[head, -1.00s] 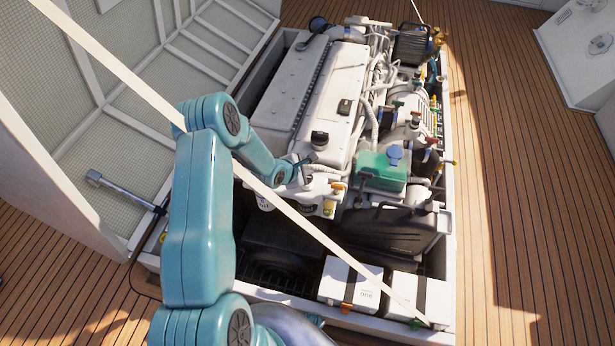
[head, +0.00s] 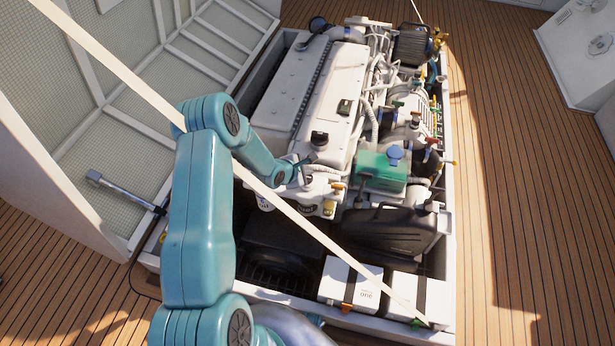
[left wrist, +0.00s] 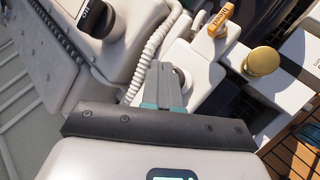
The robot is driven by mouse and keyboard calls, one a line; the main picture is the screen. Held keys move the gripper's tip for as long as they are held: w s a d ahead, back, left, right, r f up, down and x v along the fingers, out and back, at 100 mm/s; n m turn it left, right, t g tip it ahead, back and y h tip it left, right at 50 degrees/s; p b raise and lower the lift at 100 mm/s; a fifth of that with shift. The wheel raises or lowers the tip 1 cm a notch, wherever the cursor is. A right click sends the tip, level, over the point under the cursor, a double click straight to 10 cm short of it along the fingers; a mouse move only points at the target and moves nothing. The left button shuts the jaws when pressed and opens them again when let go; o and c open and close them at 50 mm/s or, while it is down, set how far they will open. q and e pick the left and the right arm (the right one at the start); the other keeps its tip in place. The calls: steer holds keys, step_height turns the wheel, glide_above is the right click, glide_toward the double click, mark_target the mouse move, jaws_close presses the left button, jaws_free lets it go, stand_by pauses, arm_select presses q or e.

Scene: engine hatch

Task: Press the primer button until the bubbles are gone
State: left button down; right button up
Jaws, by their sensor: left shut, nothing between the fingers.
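My left gripper (head: 309,160) is over the near end of the white engine. In the left wrist view its grey fingers (left wrist: 165,84) are shut together and empty. Just right of the fingertips is a small round fitting (left wrist: 183,80), partly hidden by them; whether it touches them, I cannot tell. A brass round knob (left wrist: 262,62) sits further right on a white block, apart from the fingers, and an orange tag reading bleed (left wrist: 219,19) is above it. Which part is the primer button is not clear. No bubbles can be made out. My right gripper is out of view.
A black cap (head: 319,138) stands on the engine near my gripper. A green box with a blue cap (head: 378,170), a black container (head: 385,232) and white batteries (head: 350,283) fill the hatch to the right and front. A pale diagonal strap (head: 330,248) crosses the view.

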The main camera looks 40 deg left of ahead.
arm_select(q)
steer(key=shift+f, duration=0.1)
stand_by(0.3)
steer(key=shift+f+b, duration=0.35)
steer(key=shift+f+b, duration=0.75)
steer(key=shift+f, duration=0.2)
stand_by(0.8)
steer(key=shift+r, duration=0.1)
steer(key=shift+r+p, duration=1)
steer(key=shift+r, duration=0.3)
step_height(320, 180, up, 5)
steer(key=p, duration=0.4)
